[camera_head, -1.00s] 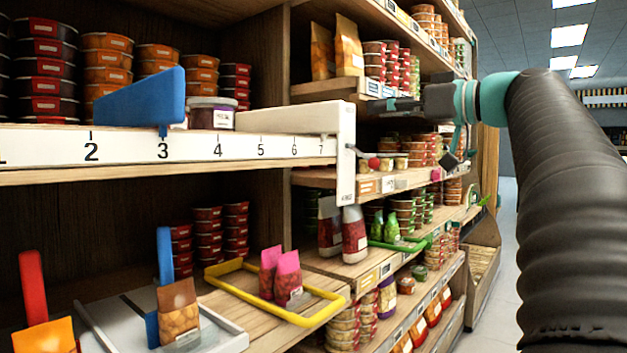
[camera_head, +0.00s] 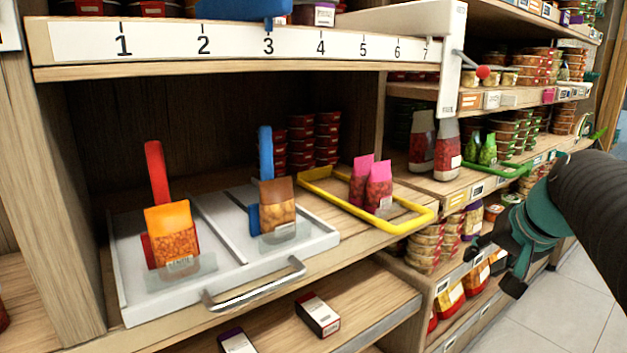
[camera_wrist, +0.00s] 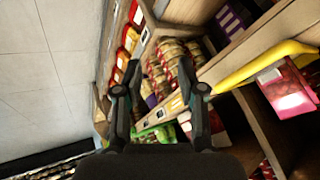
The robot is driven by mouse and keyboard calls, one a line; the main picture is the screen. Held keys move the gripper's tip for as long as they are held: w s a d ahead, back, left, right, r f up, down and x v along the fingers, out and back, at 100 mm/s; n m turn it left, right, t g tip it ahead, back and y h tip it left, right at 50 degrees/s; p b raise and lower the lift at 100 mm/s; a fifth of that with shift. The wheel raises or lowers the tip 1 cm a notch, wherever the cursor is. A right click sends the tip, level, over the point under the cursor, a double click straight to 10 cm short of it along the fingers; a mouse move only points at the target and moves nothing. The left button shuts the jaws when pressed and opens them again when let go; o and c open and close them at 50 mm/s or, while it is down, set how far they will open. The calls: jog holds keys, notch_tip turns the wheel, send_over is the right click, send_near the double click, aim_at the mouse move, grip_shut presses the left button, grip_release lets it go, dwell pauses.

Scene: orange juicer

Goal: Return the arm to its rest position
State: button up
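My arm hangs at the right of the head view, with its dark sleeve and teal wrist in front of the shelves. My gripper (camera_head: 478,248) points left there, low beside the right-hand shelves, and its fingers are hard to make out. In the wrist view my gripper (camera_wrist: 159,72) shows two dark fingers spread apart with nothing held between them. Shelf goods show beyond the fingers.
A white tray (camera_head: 135,292) holds an orange pouch (camera_head: 172,236) and a brown pouch (camera_head: 277,208). A yellow frame (camera_head: 420,218) surrounds pink pouches (camera_head: 372,184). A numbered rail (camera_head: 180,42) runs above. Open floor (camera_head: 560,300) lies at the lower right.

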jog(key=s+a+f+n+g, duration=0.1)
jog(key=s+a+f+n, duration=0.5)
jog(key=s+a+f, duration=0.6)
jog(key=shift+s+a+f+h, duration=0.25)
jog(key=shift+s+a+h, duration=0.25)
jog(key=shift+s, duration=1.2)
jog(key=shift+a, duration=0.1)
